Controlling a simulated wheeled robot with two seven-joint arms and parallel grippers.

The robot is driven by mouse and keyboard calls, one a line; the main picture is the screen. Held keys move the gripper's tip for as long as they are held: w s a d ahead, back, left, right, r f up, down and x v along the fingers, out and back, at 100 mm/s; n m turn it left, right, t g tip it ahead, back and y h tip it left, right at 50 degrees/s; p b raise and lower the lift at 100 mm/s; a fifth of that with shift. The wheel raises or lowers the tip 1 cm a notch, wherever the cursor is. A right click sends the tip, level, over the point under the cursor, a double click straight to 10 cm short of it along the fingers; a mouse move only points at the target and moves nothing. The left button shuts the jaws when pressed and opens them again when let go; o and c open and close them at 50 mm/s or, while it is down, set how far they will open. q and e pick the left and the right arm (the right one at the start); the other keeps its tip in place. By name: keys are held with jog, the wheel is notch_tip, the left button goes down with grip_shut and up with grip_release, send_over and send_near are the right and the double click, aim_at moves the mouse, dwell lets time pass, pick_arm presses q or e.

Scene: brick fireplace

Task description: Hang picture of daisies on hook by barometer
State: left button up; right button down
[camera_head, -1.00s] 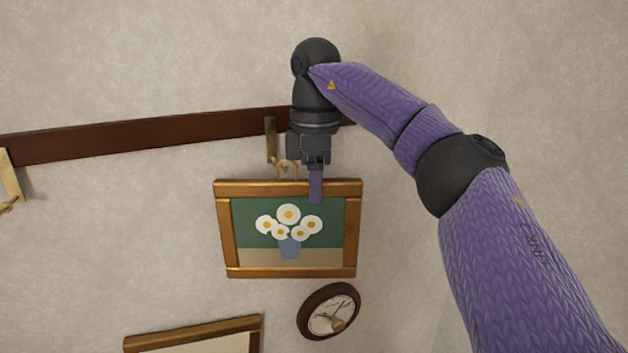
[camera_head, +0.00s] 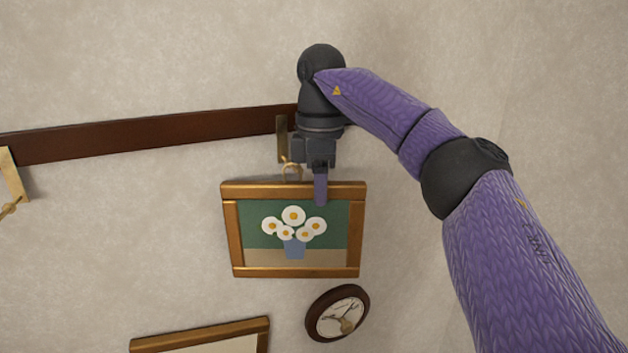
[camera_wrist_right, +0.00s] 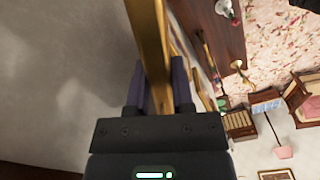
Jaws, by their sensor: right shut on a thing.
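The picture of daisies (camera_head: 294,267) has a brown wooden frame and shows white flowers in a blue vase. My right gripper (camera_head: 320,190) is shut on the top bar of its frame, right of the middle. In the right wrist view the fingers (camera_wrist_right: 163,90) sit on both sides of the golden frame (camera_wrist_right: 150,40). A hook (camera_head: 291,168) on a brass plate (camera_head: 282,138) hangs from the dark rail, just above the frame's top edge. I cannot tell whether the frame's hanger touches it. The round barometer (camera_head: 337,313) is on the wall below right. My left gripper is not in view.
A dark wooden rail (camera_head: 150,135) runs along the wall. Another framed picture (camera_head: 200,337) hangs at the bottom. The wall left of the daisies is bare.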

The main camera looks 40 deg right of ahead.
jog(key=shift+d, duration=0.1)
jog(key=shift+c, duration=2)
grip_release()
jog(key=shift+r, duration=0.1)
notch_tip(320, 180, up, 5)
jog(key=shift+r, duration=1.2)
